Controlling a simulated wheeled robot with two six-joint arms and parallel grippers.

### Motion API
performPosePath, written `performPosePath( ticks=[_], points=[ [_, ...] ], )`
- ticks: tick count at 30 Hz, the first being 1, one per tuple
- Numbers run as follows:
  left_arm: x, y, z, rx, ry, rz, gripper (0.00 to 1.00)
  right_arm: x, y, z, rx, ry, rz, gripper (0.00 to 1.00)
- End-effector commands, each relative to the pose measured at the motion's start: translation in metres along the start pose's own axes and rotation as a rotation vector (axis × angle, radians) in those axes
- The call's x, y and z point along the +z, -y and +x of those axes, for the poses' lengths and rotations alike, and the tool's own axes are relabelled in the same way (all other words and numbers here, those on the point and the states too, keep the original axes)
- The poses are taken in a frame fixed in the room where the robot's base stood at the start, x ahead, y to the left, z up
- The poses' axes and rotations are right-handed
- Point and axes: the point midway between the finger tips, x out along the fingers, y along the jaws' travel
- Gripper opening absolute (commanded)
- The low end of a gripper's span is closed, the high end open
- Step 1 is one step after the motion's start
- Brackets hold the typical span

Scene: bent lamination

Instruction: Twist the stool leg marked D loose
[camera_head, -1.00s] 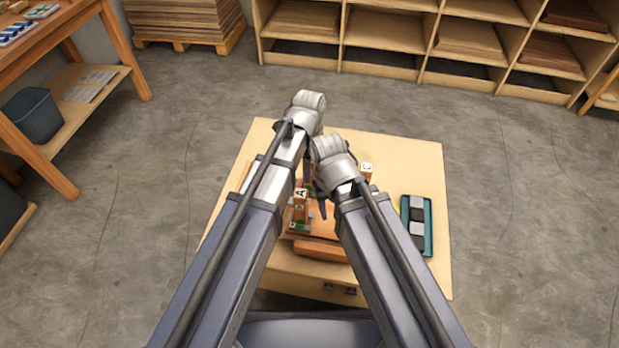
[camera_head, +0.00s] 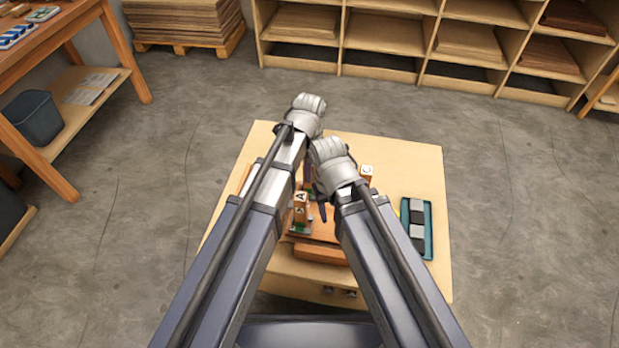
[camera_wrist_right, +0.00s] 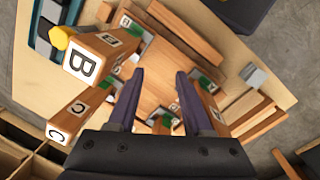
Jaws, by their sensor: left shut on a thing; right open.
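The stool seat (camera_head: 322,229) lies on the low platform with its legs standing up. Leg A (camera_head: 301,210) stands at its near left and leg C (camera_head: 366,172) at its far right. Leg B (camera_wrist_right: 100,52) shows in the right wrist view, with C (camera_wrist_right: 85,112) below it. Leg D's mark is hidden; the far-left corner where it stands is covered by my left gripper (camera_head: 307,173), which is shut there. My right gripper (camera_head: 321,208) is open and empty over the seat; its two fingers (camera_wrist_right: 160,76) are spread in the wrist view.
A teal tray (camera_head: 430,240) with grey blocks lies right of the seat. Wooden bars (camera_head: 319,252) lie along the near side. The platform's far right (camera_head: 415,160) is bare. Shelves (camera_head: 390,60) stand behind and a workbench (camera_head: 60,45) at the left, beyond open floor.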

Motion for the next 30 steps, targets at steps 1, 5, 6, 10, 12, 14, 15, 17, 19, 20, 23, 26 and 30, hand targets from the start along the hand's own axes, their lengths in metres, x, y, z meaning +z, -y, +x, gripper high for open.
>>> performPosePath(
  ticks=[1,5,6,10,12,14,15,17,19,20,23,26,30],
  points=[
    [0.0000,0.0000,0.0000,0.000,0.000,0.000,0.00,0.0000,0.0000,0.0000,0.000,0.000,0.000,0.50],
    [0.0000,-0.0001,0.0000,0.000,0.000,-0.020,0.00,0.0000,0.0000,0.0000,0.000,0.000,0.000,0.50],
    [0.0000,-0.0001,0.0000,0.000,0.000,-0.049,0.00,0.0000,0.0000,0.0000,0.000,0.000,0.000,0.50],
    [0.0000,0.0000,0.0000,0.000,0.000,-0.192,0.00,0.0000,0.0000,0.0000,0.000,0.000,0.000,0.50],
    [0.0000,0.0000,0.0000,0.000,0.000,-0.255,0.00,0.0000,0.0000,0.0000,0.000,0.000,0.000,0.50],
    [0.0000,0.0000,0.0000,0.000,0.000,-0.291,0.00,0.0000,0.0000,0.0000,0.000,0.000,0.000,0.50],
    [0.0000,0.0000,0.0000,0.000,0.000,-0.307,0.00,0.0000,0.0000,0.0000,0.000,0.000,0.000,0.50],
    [0.0000,0.0000,0.0000,0.000,0.000,-0.317,0.00,0.0000,0.0000,0.0000,0.000,0.000,0.000,0.50],
    [0.0000,0.0000,0.0000,0.000,0.000,-0.318,0.00,0.0000,0.0000,0.0000,0.000,0.000,0.000,0.50],
    [0.0000,0.0000,0.0000,0.000,0.000,-0.317,0.00,0.0000,0.0000,0.0000,0.000,0.000,0.000,0.50],
    [0.0000,0.0000,0.0000,0.000,0.000,-0.316,0.00,0.0000,0.0000,0.0000,0.000,0.000,0.000,0.50],
    [0.0000,0.0000,0.0000,0.000,0.000,-0.322,0.00,0.0000,0.0000,0.0000,0.000,0.000,0.000,0.50],
    [0.0000,0.0000,0.0000,0.000,0.000,-0.441,0.00,0.0000,0.0000,0.0000,0.000,0.000,0.000,0.50]
  ],
)
